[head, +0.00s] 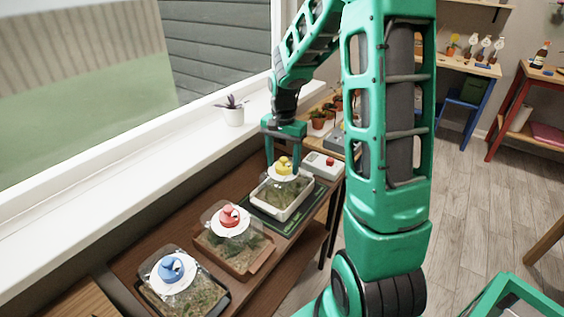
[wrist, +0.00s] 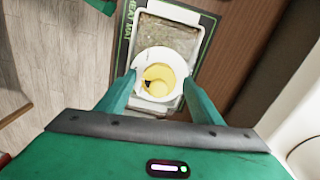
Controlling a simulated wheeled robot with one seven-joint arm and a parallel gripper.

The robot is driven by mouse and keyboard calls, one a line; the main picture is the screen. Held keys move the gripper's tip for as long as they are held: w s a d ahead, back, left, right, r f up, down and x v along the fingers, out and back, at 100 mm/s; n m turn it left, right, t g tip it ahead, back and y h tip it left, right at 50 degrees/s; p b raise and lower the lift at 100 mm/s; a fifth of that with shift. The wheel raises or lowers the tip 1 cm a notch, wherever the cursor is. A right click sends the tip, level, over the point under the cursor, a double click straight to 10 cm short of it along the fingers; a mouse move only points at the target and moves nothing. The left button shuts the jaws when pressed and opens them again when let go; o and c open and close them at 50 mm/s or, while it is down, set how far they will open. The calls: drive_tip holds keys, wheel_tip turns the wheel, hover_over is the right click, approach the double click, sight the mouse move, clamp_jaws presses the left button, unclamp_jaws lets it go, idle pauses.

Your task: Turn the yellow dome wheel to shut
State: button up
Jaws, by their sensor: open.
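The yellow dome wheel (head: 284,165) sits on a white disc on the clear lid of the farthest tray (head: 288,207). In the wrist view the yellow wheel (wrist: 162,79) shows inside its white ring, with a dark mark at its left side. My gripper (head: 283,158) is open above this tray. In the wrist view its two green fingers (wrist: 160,88) point down on either side of the white ring. I cannot tell whether the fingers touch the wheel. Whether the vent under it is open or shut is not clear.
A red dome wheel (head: 230,215) and a blue one (head: 171,269) top two nearer trays on the brown bench. A dark green heat mat (wrist: 124,37) lies under the yellow-wheeled tray. A white box with a red button (head: 325,163) stands beyond it. The window sill runs along the left.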

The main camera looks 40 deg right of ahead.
drive_tip(key=shift+c, duration=0.7)
drive_tip(key=c, duration=0.9)
drive_tip(key=shift+c, duration=0.2)
drive_tip(key=shift+n, duration=0.6)
drive_tip(key=n, duration=0.3)
drive_tip(key=shift+n, duration=0.4)
drive_tip(key=n, duration=0.4)
drive_tip(key=shift+n, duration=0.4)
drive_tip(key=o, duration=1.1)
